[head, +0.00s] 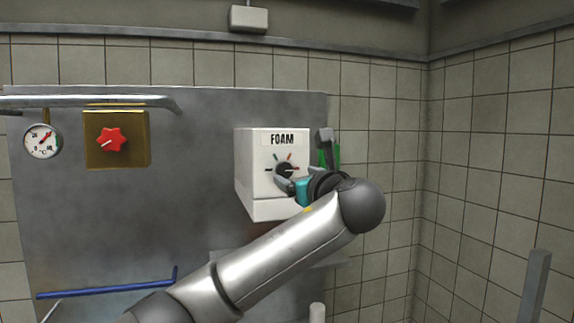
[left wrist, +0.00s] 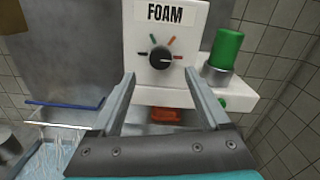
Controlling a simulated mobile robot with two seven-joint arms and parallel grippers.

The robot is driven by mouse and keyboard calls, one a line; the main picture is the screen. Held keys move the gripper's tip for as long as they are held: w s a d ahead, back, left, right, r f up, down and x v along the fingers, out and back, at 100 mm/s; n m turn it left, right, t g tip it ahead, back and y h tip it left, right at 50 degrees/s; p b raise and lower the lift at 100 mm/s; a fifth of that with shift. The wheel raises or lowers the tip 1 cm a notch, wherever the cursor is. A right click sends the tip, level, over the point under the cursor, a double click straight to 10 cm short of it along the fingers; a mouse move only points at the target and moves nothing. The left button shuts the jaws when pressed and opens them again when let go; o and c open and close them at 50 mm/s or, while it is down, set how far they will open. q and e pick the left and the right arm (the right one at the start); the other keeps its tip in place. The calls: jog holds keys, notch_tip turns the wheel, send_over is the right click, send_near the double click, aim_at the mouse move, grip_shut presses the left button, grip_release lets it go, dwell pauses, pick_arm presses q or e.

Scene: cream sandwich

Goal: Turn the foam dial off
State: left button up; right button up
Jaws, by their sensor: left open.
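The white foam machine (head: 256,150), labelled FOAM, is on the metal panel in the head view. Its black foam dial (head: 284,168) is on the front face, ringed by coloured marks; it also shows in the left wrist view (left wrist: 160,57), where its pale pointer seems to point right. My left gripper (head: 285,185) is at the front of the machine, just by the dial in the head view. In the left wrist view its two fingers (left wrist: 160,76) are spread and empty, with the dial beyond and between their tips. Contact cannot be told. My right gripper is not in view.
A green cylinder (left wrist: 226,48) stands right of the dial on the machine's ledge. A red star knob (head: 111,139) on a brass plate and a round gauge (head: 42,141) are at left. A blue bar (head: 105,287) is low left. A tiled wall is at right.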

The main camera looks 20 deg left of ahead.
aim_at(285, 170)
pick_arm(q)
jog(key=p+x, duration=0.2)
jog(key=x, duration=0.5)
jog(key=shift+w, duration=0.2)
grip_shut()
dwell(0.5)
